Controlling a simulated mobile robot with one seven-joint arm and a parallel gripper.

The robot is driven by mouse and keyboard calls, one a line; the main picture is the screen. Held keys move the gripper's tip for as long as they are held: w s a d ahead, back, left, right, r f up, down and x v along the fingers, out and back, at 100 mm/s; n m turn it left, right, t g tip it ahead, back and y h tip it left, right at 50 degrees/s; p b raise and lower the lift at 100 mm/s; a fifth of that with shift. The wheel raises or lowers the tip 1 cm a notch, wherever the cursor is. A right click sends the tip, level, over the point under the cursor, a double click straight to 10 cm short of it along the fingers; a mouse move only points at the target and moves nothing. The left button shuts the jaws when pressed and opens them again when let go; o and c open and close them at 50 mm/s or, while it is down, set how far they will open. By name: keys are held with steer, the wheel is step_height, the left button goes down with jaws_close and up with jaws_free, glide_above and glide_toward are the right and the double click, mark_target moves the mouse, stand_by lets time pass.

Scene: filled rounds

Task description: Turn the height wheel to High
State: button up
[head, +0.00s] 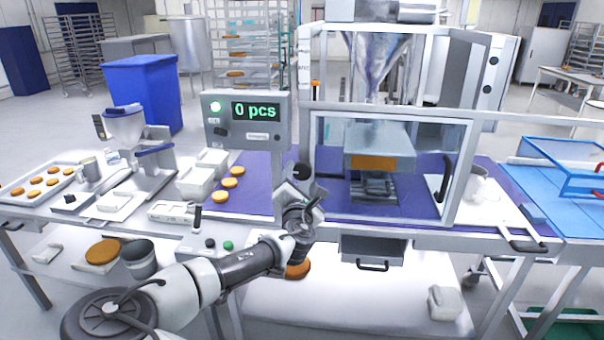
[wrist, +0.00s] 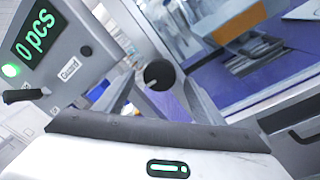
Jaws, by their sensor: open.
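A dark round wheel (wrist: 159,75) with a small pale mark shows in the middle of the wrist view, by the machine's grey frame. It is probably the height wheel; I cannot read any High label near it. In the head view a dark round part (head: 300,170) at the left post of the machine seems to be the same wheel, partly hidden by my gripper. My gripper (head: 302,196) is open, close in front of and just below the wheel. I see no contact, and its fingertips are hard to make out.
The control box (head: 247,121) with a "0 pcs" display and a lit green lamp stands left of the wheel. The clear-walled machine guard (head: 460,160) is to the right. Orange rounds (head: 229,183) lie on the purple belt (head: 255,172). A drawer (head: 373,250) hangs below the table.

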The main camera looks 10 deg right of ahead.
mark_target(303, 169)
steer(key=shift+x, duration=1.4)
steer(key=c, duration=1.1)
steer(key=shift+o, duration=0.2)
